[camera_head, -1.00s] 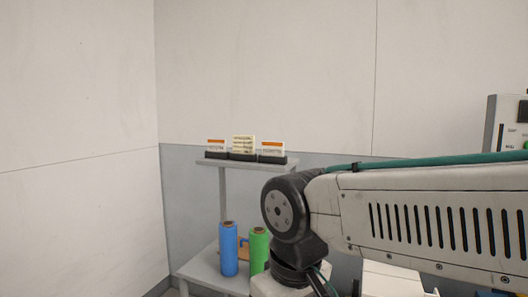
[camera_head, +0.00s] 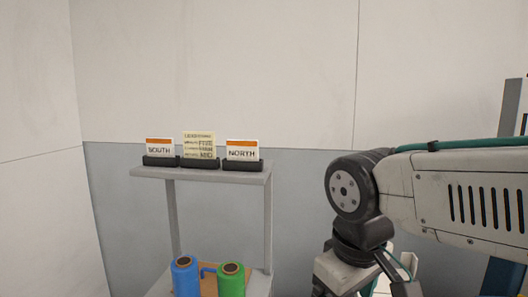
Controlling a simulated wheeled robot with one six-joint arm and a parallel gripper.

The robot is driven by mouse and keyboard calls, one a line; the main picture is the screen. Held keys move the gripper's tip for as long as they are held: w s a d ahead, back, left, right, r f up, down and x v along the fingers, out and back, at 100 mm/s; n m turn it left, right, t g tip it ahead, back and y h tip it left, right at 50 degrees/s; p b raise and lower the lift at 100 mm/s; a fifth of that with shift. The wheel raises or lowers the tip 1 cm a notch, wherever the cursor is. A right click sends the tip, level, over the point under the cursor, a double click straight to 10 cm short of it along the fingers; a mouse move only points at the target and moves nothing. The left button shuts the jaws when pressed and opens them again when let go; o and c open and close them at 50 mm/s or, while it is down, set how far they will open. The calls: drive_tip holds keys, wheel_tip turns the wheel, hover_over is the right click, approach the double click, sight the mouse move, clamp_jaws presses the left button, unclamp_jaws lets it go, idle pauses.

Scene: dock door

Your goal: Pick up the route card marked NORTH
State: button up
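The NORTH route card (camera_head: 242,151) is white with an orange top band and dark lettering. It stands upright in a black holder (camera_head: 243,166) at the right end of a grey raised shelf (camera_head: 200,174). A similar card marked SOUTH (camera_head: 159,149) stands in a holder at the left end. A cream card with several lines of text (camera_head: 199,145) stands between them. My arm is at the right, apart from the shelf. My gripper is out of view.
A blue roll (camera_head: 185,278) and a green roll (camera_head: 231,281) stand upright on the lower surface below the shelf. A grey and white wall is close behind. The space above the cards is clear.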

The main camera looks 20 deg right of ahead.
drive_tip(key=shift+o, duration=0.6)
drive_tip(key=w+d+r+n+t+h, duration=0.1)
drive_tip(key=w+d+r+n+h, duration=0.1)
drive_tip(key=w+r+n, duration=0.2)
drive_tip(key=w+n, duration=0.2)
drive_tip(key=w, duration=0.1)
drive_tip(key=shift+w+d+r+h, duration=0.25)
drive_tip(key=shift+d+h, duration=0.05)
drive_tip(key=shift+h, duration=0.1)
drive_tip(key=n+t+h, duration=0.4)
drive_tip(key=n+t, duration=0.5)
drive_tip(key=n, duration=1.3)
approach(242, 147)
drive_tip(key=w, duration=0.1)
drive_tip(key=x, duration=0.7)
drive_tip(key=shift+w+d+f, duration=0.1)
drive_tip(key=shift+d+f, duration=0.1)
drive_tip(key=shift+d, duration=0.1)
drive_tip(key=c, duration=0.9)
